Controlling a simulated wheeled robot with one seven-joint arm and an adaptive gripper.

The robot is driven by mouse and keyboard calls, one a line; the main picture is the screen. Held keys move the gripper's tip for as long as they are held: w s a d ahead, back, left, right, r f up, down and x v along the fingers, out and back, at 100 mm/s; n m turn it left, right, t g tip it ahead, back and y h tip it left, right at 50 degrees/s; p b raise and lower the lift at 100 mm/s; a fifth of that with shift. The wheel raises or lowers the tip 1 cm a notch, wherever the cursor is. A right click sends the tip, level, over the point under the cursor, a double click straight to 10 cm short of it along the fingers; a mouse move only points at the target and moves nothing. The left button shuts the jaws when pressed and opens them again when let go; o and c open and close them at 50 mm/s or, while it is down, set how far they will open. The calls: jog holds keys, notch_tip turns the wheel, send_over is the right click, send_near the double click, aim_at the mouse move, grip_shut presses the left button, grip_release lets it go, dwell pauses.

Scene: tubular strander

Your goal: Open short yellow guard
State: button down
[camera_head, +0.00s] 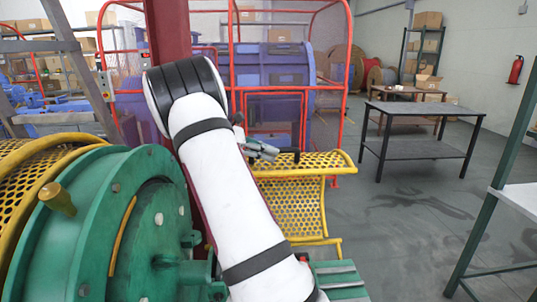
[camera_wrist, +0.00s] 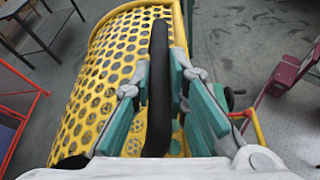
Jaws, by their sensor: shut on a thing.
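The short yellow guard (camera_head: 320,164) is a curved perforated panel with a tubular yellow rim, right of my arm in the head view. It also fills the left and middle of the wrist view (camera_wrist: 100,85). A black bar handle (camera_wrist: 158,45) runs lengthwise in the wrist view, beside the guard's perforated face. My gripper (camera_wrist: 160,72) has its teal-padded fingers on both sides of this handle and is shut on it. In the head view, my gripper (camera_head: 262,150) is at the guard's upper left, partly hidden by my arm.
A large green round machine housing (camera_head: 95,225) stands at the left, with another yellow perforated guard (camera_head: 25,180). A red-framed fence (camera_head: 345,85) stands behind. A dark table (camera_head: 415,149) is at the right, with open floor around it. A green-legged stand (camera_head: 500,180) is at the right edge.

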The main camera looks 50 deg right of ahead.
jog(key=shift+w+d+r, duration=0.1)
dwell(0.3)
jog(key=c, duration=1.6)
grip_release()
jog(key=shift+o, duration=0.2)
jog(key=v, duration=1.2)
